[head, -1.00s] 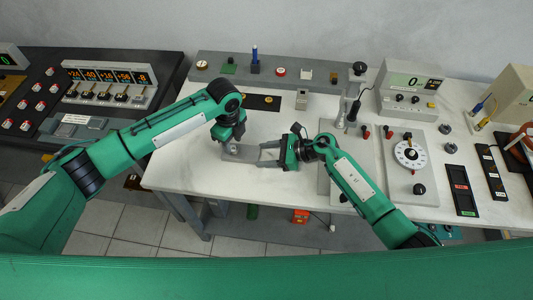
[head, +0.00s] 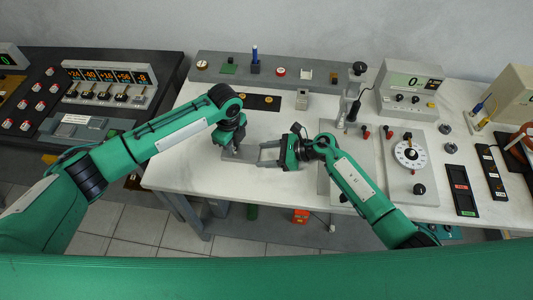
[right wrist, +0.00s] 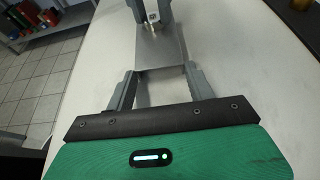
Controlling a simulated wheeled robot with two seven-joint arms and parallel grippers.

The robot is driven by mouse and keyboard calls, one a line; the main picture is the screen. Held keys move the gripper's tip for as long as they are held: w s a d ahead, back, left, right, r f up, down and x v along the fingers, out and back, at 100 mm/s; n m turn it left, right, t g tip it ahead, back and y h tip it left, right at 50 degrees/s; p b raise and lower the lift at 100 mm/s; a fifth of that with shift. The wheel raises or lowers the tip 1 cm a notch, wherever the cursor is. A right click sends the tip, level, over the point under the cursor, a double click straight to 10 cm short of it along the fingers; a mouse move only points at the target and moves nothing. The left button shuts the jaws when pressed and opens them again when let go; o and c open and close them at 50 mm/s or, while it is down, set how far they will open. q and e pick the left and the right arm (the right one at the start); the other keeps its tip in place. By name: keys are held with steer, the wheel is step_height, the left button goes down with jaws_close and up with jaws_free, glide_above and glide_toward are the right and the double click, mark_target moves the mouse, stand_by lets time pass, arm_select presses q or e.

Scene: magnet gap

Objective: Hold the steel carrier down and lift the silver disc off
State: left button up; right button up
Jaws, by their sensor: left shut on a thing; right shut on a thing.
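The steel carrier (head: 238,157) is a flat grey plate near the front edge of the white table. It also shows in the right wrist view (right wrist: 162,52). My right gripper (right wrist: 160,74) is shut on the carrier's near end, one finger on each side; in the head view it comes in from the right (head: 268,154). My left gripper (head: 235,148) points down over the carrier's far part and is shut on the small silver disc (right wrist: 152,28). The disc is mostly hidden by the fingers, and I cannot tell whether it touches the plate.
A grey rail (head: 220,67) with small parts runs along the back of the table (head: 200,177). A panel with a white dial (head: 410,154) and a meter box (head: 408,80) stand right. A dark switch console (head: 45,120) stands left. The table's front left is clear.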

arm_select(q)
steer(key=shift+r, duration=2.5)
arm_select(e)
steer(key=o, duration=1.1)
steer(key=shift+o, duration=0.2)
steer(key=v, duration=1.2)
